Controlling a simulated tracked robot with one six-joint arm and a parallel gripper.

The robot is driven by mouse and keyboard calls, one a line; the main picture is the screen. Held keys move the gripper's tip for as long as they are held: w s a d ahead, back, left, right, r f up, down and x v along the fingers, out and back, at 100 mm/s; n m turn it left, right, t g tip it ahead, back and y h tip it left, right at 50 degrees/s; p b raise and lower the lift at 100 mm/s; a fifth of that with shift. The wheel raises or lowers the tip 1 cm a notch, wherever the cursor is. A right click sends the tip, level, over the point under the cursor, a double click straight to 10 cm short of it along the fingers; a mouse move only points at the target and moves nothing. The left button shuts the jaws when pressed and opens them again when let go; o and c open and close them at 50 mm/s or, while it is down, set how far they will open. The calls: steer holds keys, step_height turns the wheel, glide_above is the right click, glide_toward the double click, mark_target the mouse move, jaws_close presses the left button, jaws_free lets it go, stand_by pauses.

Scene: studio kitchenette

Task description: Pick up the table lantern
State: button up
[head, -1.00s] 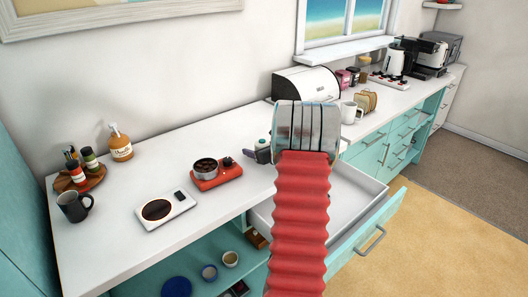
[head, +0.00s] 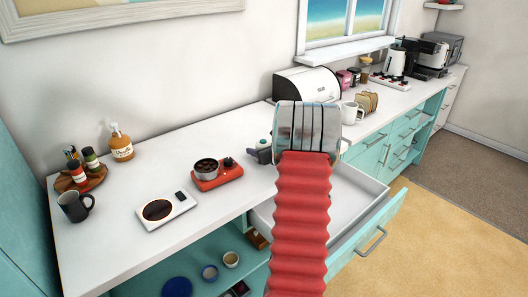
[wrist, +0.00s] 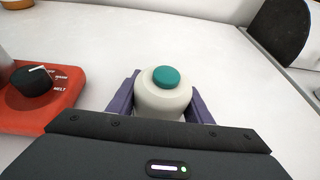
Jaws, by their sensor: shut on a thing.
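The table lantern, a cream rounded body with a teal top button, shows in the wrist view (wrist: 164,98) between my purple fingers. In the head view only a small part of the lantern (head: 264,144) shows left of my arm, beside the red melting pot. My gripper (wrist: 163,108) is shut on the lantern, with one finger on each side of its body. The lantern looks upright; its base is hidden behind the gripper body, so I cannot tell whether it touches the worktop.
A red melting pot (head: 217,178) stands close to the left of the lantern. A white bread bin (head: 307,84) is behind and a white mug (head: 351,114) to the right. An open drawer (head: 374,207) juts out below. The worktop (head: 130,250) is clear at the front left.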

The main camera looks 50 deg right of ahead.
steer(key=shift+r, duration=0.15)
step_height(320, 180, up, 10)
stand_by(0.5)
stand_by(0.4)
